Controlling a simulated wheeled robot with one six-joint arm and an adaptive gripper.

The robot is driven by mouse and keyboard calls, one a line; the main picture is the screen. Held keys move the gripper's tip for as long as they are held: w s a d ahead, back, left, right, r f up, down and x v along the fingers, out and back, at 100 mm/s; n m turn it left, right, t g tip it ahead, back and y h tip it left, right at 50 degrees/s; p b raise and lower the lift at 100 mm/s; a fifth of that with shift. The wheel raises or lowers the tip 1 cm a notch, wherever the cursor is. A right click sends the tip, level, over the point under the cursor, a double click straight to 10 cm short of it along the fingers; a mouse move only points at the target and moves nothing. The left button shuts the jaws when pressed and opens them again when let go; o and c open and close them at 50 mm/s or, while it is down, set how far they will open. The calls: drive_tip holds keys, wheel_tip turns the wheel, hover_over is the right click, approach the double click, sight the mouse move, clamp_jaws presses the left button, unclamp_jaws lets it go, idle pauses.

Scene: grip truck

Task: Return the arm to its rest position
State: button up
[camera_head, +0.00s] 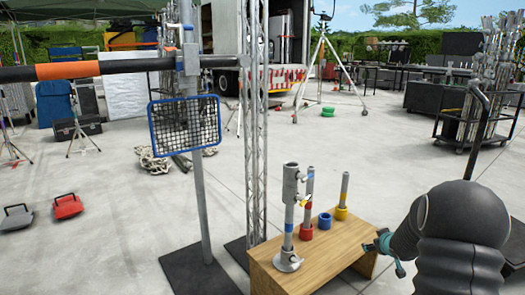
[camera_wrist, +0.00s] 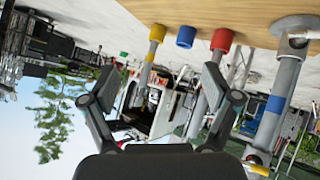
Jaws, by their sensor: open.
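My gripper (camera_head: 384,257) is in front of the dark arm at the lower right in the head view, just beyond the right end of the wooden table (camera_head: 276,284). In the wrist view my gripper (camera_wrist: 160,78) has its two fingers spread wide with nothing between them. That view is upside down, with the table (camera_wrist: 222,12) along the top. The pads look apart from the table and from everything on it. Part of the arm runs out of the head view at the lower right.
On the table stand a metal post with clamps (camera_head: 291,215), a red-collared post (camera_head: 308,205), a blue ring (camera_head: 325,221) and a yellow-collared post (camera_head: 343,196). A lattice truss (camera_head: 254,120) rises behind. A loaded cart (camera_head: 478,125) is at right. The paved floor is mostly clear.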

drive_tip(key=s+a+r+m+g+h, duration=0.1)
drive_tip(key=s+a+r+m+g, duration=0.2)
drive_tip(key=s, duration=0.8)
drive_tip(key=s+a+r+m+g+h, duration=0.1)
drive_tip(key=s+a+r+g, duration=0.3)
drive_tip(key=s, duration=0.7)
drive_tip(key=s+a+r+t+y, duration=0.1)
drive_tip(key=s+a+r, duration=0.4)
drive_tip(key=s+a, duration=0.3)
drive_tip(key=s+a+r+t+y, duration=0.1)
drive_tip(key=s+a+r+y, duration=0.1)
drive_tip(key=s+a+r, duration=0.4)
drive_tip(key=s+a, duration=0.3)
drive_tip(key=s, duration=0.3)
drive_tip(key=shift+s+n, duration=0.35)
drive_tip(key=shift+n, duration=0.05)
